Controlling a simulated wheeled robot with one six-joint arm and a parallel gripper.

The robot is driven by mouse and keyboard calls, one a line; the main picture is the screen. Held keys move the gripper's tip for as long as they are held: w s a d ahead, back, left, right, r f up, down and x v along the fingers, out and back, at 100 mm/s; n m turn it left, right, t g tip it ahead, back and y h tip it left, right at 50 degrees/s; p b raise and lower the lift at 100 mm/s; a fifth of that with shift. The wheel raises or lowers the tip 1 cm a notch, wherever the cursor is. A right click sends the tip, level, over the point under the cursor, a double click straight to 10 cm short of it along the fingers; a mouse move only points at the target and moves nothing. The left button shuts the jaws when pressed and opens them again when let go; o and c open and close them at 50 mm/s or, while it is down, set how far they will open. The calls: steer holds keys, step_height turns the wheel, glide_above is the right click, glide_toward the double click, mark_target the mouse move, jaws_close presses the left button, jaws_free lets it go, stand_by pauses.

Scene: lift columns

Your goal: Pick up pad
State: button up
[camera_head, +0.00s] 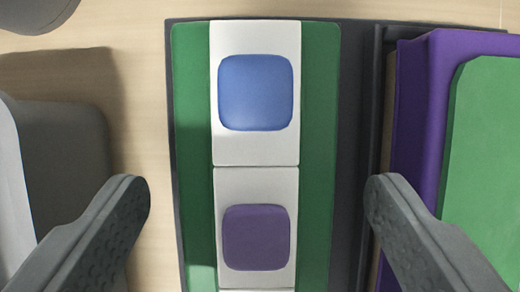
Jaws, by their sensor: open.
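A blue rounded-square pad (256,92) sits on a white tile (228,152) near the top middle of the view. A purple rounded-square pad (256,238) sits on a second white tile (256,184) below it. I cannot tell which pad the task means. Both tiles lie in a row on a green panel (319,120) with a dark base (354,90). My gripper (258,200) is open and empty, one finger on each side of the panel. The purple pad lies between the fingers in the picture; the blue one is above them.
A purple block with a green top (490,150) stands close on the right, beside a dark edge. A grey bin-like object (65,150) is at the left, and a dark rounded object (35,12) at the top left. Bare wooden table (140,110) shows left of the panel.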

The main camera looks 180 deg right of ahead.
steer(key=shift+w+f, duration=0.15)
steer(key=shift+f, duration=0.15)
steer(key=c, duration=1.3)
steer(key=shift+r, duration=0.1)
